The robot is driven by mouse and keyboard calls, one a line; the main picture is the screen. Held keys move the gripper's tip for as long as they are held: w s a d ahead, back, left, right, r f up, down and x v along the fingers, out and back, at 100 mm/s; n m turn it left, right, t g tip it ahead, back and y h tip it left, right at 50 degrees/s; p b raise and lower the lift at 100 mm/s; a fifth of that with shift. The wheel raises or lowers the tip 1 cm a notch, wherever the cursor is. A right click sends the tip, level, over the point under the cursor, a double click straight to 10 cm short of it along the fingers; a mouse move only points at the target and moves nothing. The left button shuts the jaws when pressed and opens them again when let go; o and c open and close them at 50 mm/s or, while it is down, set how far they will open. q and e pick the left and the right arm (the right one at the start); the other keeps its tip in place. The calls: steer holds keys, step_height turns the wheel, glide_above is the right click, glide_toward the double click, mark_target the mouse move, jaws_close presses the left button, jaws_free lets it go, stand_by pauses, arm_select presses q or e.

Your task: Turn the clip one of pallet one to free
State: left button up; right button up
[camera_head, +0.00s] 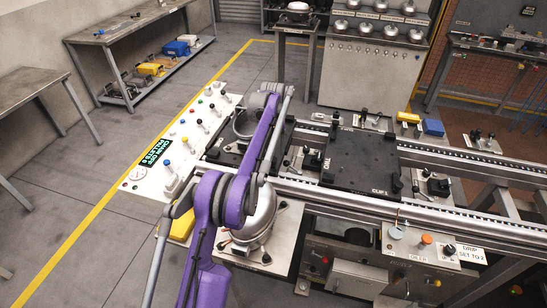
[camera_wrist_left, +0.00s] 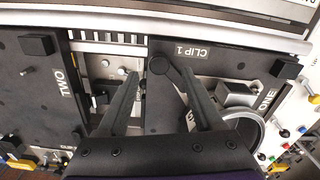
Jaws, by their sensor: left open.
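Pallet one is the black plate marked ONE (camera_wrist_left: 165,112) on the right of the left wrist view. A CLIP 1 label (camera_wrist_left: 193,52) is at its upper edge. Beside this label is a dark round-ended clip (camera_wrist_left: 158,66). My left gripper (camera_wrist_left: 158,71) is open, with its fingertips either side of that clip in the picture; I cannot tell whether they touch it. The right finger hides part of the clip, so its turn is unclear. In the head view my purple left arm covers much of pallet one. My right gripper is not in view.
Pallet two (camera_head: 360,160) lies to the right on the rails in the head view, and its TWO marking (camera_wrist_left: 60,82) shows in the left wrist view. A silver compressor (camera_head: 258,215) stands in front of the rails. A panel with knobs (camera_head: 200,125) is at left.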

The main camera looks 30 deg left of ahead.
mark_target(273, 158)
arm_select(q)
steer(key=shift+w+f, duration=0.1)
steer(key=shift+f, duration=2.1)
steer(key=shift+c, duration=0.3)
jaws_close()
